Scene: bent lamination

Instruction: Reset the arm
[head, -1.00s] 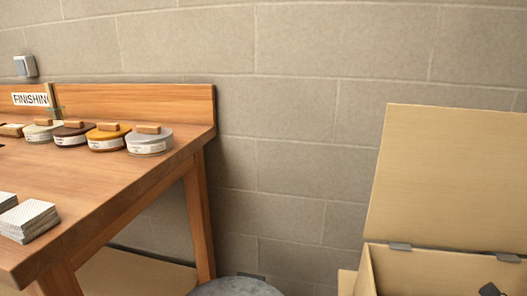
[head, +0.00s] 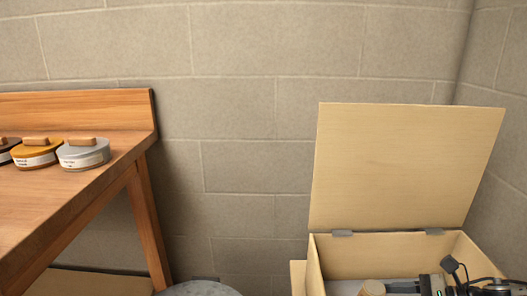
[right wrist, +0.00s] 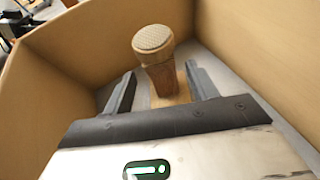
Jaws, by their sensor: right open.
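My right gripper (right wrist: 161,78) is open inside a wooden box (right wrist: 232,45). Its two fingers stand apart on either side of a wooden tool (right wrist: 157,58) with a round, textured top and a tapering body over a flat wooden piece. I cannot tell whether either finger touches it. In the head view, the right gripper (head: 402,287) shows at the lower right, in the open box (head: 312,265). The wooden tool's round top (head: 372,288) shows to its left. My left gripper is not in view.
The box's hinged lid (head: 405,165) stands raised at the back. A wooden bench (head: 110,165) with several lidded tins, including a grey one (head: 84,154), stands at the left. A grey round top (head: 195,288) sits low between bench and box. Box walls surround the right gripper.

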